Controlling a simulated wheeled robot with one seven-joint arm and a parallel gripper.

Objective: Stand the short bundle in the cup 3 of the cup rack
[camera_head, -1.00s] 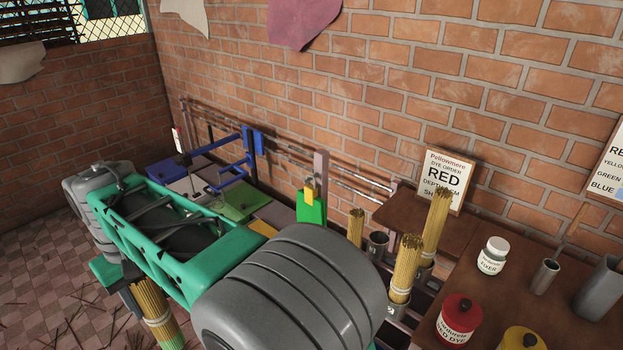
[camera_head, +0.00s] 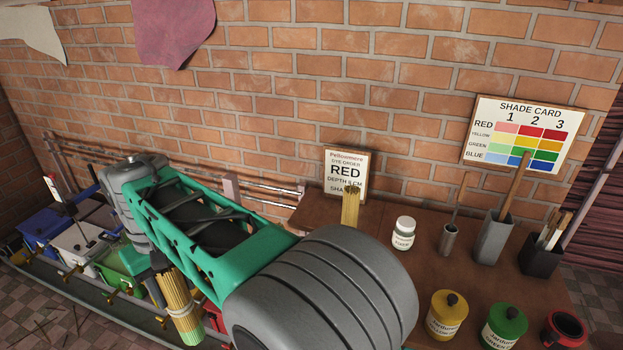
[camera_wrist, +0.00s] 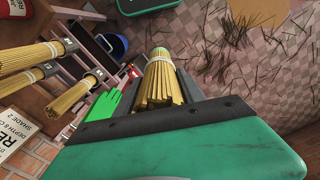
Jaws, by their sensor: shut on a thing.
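My gripper (camera_wrist: 163,72) is shut on a bundle of yellow sticks (camera_wrist: 160,84) with a pale band and a green end. In the head view the held bundle (camera_head: 181,306) hangs tilted, green end down, clear of the rack. In the wrist view the cup rack (camera_wrist: 84,62) is at the left, with bundles standing in metal cups: an upper one (camera_wrist: 30,54), a lower one (camera_wrist: 28,84) and a shorter-looking one (camera_wrist: 80,95). I cannot read the cup numbers surely. In the head view my arm hides most of the rack; one bundle top (camera_head: 350,207) shows.
A brown table at right holds a white jar (camera_head: 403,234), a yellow pot (camera_head: 446,315), a green pot (camera_head: 503,325), a red pot (camera_head: 565,330) and tool holders (camera_head: 492,238). A RED order card (camera_head: 346,172) stands by the wall. Colored vats (camera_head: 85,245) are at left.

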